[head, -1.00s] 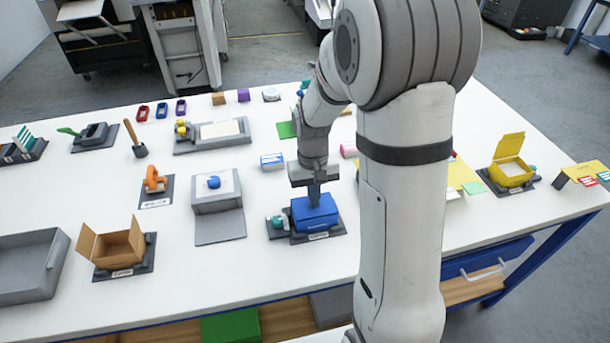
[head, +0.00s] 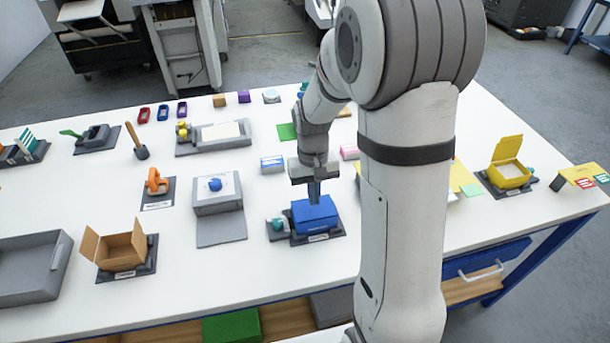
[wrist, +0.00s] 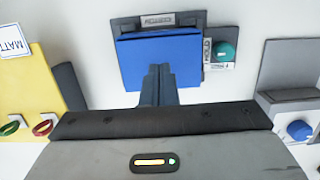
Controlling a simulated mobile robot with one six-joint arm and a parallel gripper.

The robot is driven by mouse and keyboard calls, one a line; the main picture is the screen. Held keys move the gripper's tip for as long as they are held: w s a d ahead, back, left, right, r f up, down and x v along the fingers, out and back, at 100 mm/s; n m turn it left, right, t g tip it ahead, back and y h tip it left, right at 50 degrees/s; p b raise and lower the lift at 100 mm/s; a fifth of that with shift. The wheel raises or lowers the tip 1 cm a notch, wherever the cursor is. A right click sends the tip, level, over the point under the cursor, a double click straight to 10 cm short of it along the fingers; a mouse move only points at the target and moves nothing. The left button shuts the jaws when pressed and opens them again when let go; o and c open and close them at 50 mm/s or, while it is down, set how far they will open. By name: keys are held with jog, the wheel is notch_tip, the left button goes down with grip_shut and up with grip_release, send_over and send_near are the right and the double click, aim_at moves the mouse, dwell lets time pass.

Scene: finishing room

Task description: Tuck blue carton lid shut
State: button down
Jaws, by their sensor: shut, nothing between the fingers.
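The blue carton (head: 316,223) stands on a dark base plate (head: 333,235) near the front edge of the table. It also shows in the wrist view (wrist: 190,62), where its lid lies over the top. I cannot tell whether the lid's front flap is tucked in. My gripper (head: 314,202) points down at the back of the lid, fingers shut together and empty. In the wrist view the fingertips (wrist: 159,70) overlap the lid's near edge; whether they touch it is unclear. A teal knob (wrist: 223,52) with a HOLD label sits beside the carton.
A grey stand with a blue knob (head: 215,184) is left of the carton. An open brown carton (head: 121,251) stands further left, an open yellow carton (head: 511,174) at the right. A small blue-and-white box (head: 272,164) lies behind.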

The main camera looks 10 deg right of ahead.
notch_tip(320, 180, up, 8)
jog(key=p, duration=0.5)
jog(key=shift+p, duration=0.3)
jog(key=s+r+t+b, duration=0.2)
jog(key=s+r+b, duration=0.1)
jog(key=s, duration=0.4)
jog(key=s+r+t+b, duration=0.2)
jog(key=s+r+t, duration=0.1)
jog(key=s, duration=0.5)
jog(key=shift+s+r+b, duration=0.25)
jog(key=shift+r+b, duration=0.15)
jog(key=shift+r, duration=0.15)
